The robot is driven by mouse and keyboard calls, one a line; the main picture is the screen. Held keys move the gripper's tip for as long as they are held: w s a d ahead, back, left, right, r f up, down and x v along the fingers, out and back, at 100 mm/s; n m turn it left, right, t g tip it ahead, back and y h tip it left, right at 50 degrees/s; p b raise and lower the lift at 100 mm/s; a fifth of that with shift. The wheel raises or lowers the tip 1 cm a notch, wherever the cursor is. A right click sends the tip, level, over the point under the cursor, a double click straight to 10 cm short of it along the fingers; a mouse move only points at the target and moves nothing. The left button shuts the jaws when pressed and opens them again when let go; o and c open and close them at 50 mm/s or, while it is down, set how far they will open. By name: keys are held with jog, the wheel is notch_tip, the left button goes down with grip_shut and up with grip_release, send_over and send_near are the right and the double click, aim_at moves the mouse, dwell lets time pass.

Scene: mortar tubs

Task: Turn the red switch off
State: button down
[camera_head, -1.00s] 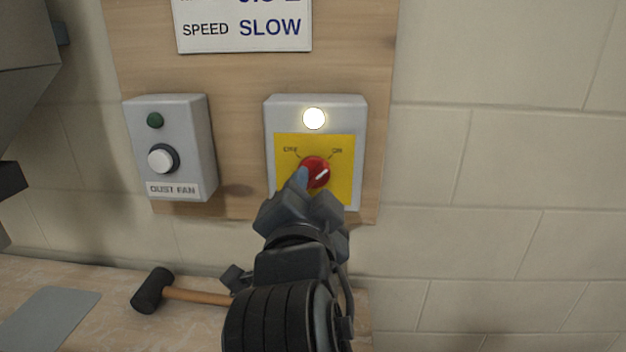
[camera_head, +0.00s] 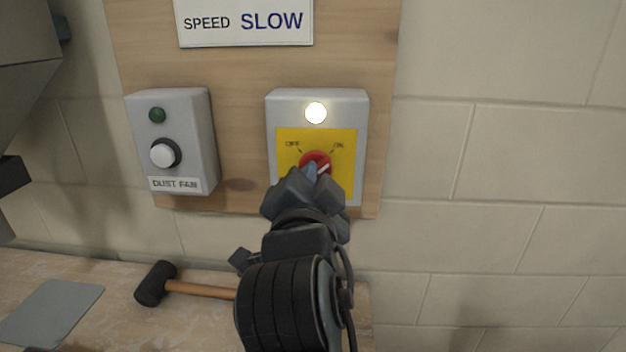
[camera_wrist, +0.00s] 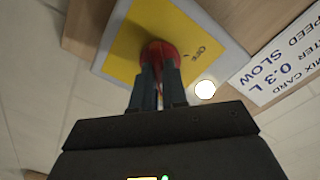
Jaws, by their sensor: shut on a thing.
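The red switch (camera_head: 314,159) is a round knob on a yellow plate (camera_head: 346,180) of a grey box on the wooden board. OFF is printed at its upper left and ON at its upper right. Its white pointer line tilts toward ON. The lamp (camera_head: 316,113) above it glows white. My gripper (camera_head: 311,170) is at the knob and covers its lower part. In the wrist view my gripper's two fingers (camera_wrist: 158,75) are closed on the red switch (camera_wrist: 159,52), one on each side.
A grey dust fan box (camera_head: 204,140) with a white button and a dark green lamp is to the left. A mallet (camera_head: 198,290) and a grey sheet (camera_head: 50,312) lie on the bench below. A sign (camera_head: 245,24) reading SPEED SLOW hangs above. The block wall at right is bare.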

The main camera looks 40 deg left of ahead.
dwell(0.4)
jog(key=shift+n+p, duration=2.65)
jog(key=shift+n, duration=6.25)
jog(key=c, duration=1.2)
grip_release()
jog(key=shift+o, duration=0.2)
